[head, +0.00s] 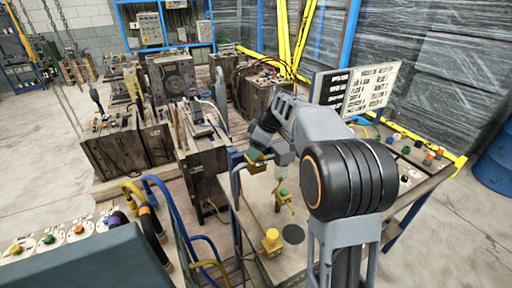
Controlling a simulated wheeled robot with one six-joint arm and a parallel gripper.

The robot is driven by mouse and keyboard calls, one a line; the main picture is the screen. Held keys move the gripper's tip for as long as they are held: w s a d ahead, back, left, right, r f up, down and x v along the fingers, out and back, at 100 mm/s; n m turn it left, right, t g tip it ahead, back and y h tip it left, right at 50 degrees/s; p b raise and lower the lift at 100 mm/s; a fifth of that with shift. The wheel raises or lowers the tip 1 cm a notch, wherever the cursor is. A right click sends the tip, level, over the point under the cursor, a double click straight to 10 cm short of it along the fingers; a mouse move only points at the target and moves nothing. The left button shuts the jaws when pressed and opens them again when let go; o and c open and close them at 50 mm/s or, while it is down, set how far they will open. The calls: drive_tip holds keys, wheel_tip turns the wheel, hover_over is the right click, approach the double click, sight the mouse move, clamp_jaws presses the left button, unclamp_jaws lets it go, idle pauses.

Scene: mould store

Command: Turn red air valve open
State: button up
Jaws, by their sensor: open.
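No valve that is clearly red stands out. A grey pipe frame stands at the left side of the workbench (335,245), with a green and yellow fitting (255,156) at its top. A smaller green-topped fitting (283,194) sits lower on the bench, and a yellow valve-like part (271,241) stands near its front. My gripper (258,147), dark and small, is open at the end of my arm, close to the upper green and yellow fitting. I cannot tell whether they touch. My arm hides part of the bench.
Dark mould blocks (112,145) crowd the left and back. Blue hoses (172,205) hang in front of them. A panel with knobs (60,240) is at lower left. Sign boards (369,90) stand at the bench's back. A blue drum (495,160) is at the right edge.

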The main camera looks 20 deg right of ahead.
drive_tip(key=v, duration=1.3)
drive_tip(key=shift+d+r, duration=0.2)
drive_tip(key=shift+r, duration=0.1)
drive_tip(key=shift+s, duration=0.1)
